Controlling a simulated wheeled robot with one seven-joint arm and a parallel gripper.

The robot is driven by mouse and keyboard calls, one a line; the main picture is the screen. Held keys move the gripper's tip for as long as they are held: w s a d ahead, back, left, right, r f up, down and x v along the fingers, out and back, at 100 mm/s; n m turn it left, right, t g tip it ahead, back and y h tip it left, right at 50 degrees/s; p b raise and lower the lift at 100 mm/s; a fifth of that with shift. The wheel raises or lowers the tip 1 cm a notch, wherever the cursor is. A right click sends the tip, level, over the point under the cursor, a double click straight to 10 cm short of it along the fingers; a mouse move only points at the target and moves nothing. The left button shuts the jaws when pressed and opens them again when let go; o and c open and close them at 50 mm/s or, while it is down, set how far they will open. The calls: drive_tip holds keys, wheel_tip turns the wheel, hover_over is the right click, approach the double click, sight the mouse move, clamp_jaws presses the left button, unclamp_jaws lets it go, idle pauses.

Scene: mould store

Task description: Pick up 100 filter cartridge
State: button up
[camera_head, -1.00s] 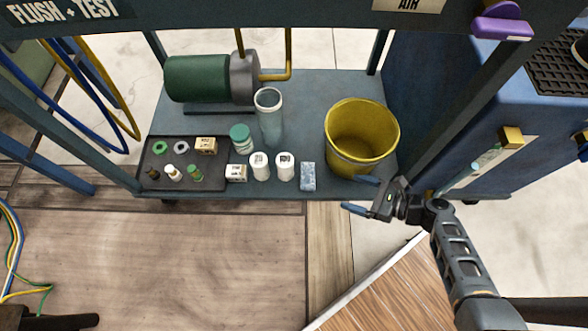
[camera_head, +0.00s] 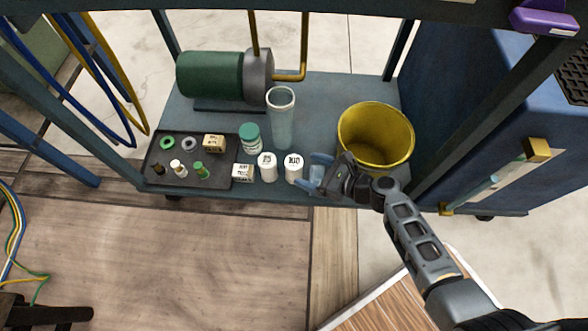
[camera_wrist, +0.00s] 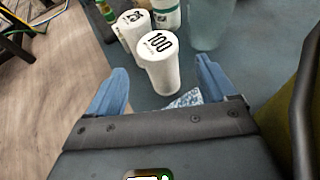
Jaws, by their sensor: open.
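The 100 filter cartridge (camera_head: 293,168) is a white upright cylinder with a black "100" on its top. It stands on the lower shelf at the right end of the row of small items. In the wrist view the 100 cartridge (camera_wrist: 162,65) is ahead of my gripper, between the lines of its two blue fingers. My gripper (camera_head: 315,172) is open and empty, just right of the cartridge and apart from it. The fingers also show in the wrist view (camera_wrist: 160,88). A similar white cartridge marked 25 (camera_head: 267,166) stands close on the left of the 100 cartridge.
A blue-white speckled block (camera_wrist: 186,98) lies under my gripper. A yellow bucket (camera_head: 376,122) stands to the right. A clear cylinder (camera_head: 281,122) and a teal-lidded jar (camera_head: 250,139) stand behind. A dark tray (camera_head: 222,183) with small parts is left. A green motor (camera_head: 210,75) is at the back.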

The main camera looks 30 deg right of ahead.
sight(301, 165)
drive_tip(key=x, duration=0.2)
drive_tip(key=b+x, duration=0.1)
drive_tip(key=x, duration=0.1)
drive_tip(key=r+b+x, duration=0.1)
drive_tip(key=shift+w+a+f, duration=0.2)
drive_tip(key=shift+w+a, duration=0.1)
drive_tip(key=shift+w, duration=0.2)
drive_tip(key=c, duration=1.1)
drive_tip(key=shift+r, duration=0.1)
